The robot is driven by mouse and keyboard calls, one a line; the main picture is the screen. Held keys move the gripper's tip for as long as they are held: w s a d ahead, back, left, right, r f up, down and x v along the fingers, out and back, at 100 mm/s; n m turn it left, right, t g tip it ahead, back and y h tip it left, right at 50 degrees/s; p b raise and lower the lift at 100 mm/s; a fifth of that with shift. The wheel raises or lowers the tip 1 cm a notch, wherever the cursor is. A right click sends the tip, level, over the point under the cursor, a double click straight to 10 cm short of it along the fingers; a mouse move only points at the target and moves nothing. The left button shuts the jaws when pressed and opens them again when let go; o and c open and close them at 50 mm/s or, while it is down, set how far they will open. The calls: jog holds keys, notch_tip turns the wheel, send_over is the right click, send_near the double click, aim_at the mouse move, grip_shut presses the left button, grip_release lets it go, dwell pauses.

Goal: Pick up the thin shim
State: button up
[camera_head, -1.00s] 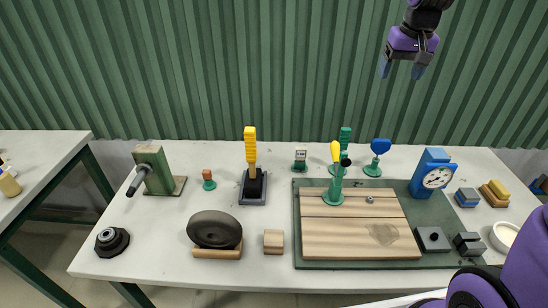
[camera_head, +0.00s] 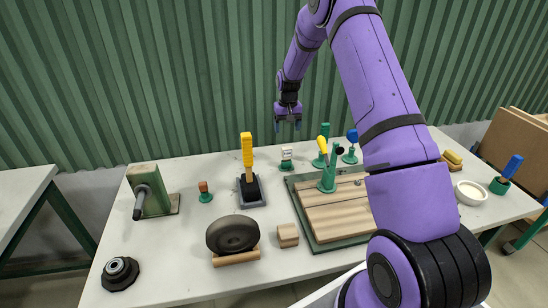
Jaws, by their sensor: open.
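I cannot make out a thin shim in the head view. The right part of the green mat (camera_head: 326,245) and of the wooden board (camera_head: 326,219), where small parts lie, is hidden behind my purple arm. My gripper (camera_head: 288,126) is open and empty, pointing down.
On the white bench (camera_head: 180,270) stand a green motor-like block (camera_head: 149,190), a yellow-handled tool (camera_head: 247,150), a dark wheel (camera_head: 232,234), a wooden block (camera_head: 288,235) and a black knob (camera_head: 120,272). A white bowl (camera_head: 471,193) sits right.

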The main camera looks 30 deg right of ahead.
aim_at(286, 149)
jog(key=shift+a+f, duration=0.1)
jog(key=shift+f, duration=0.6)
notch_tip(286, 149, down, 4)
jog(key=shift+w+r, duration=0.1)
jog(key=shift+r, duration=0.15)
jog(key=shift+w+d+f, duration=0.1)
jog(key=shift+f, duration=1.45)
jog(key=shift+d+f, duration=0.1)
jog(key=shift+f, duration=1.4)
jog(key=shift+c, duration=0.2)
jog(key=c, duration=1)
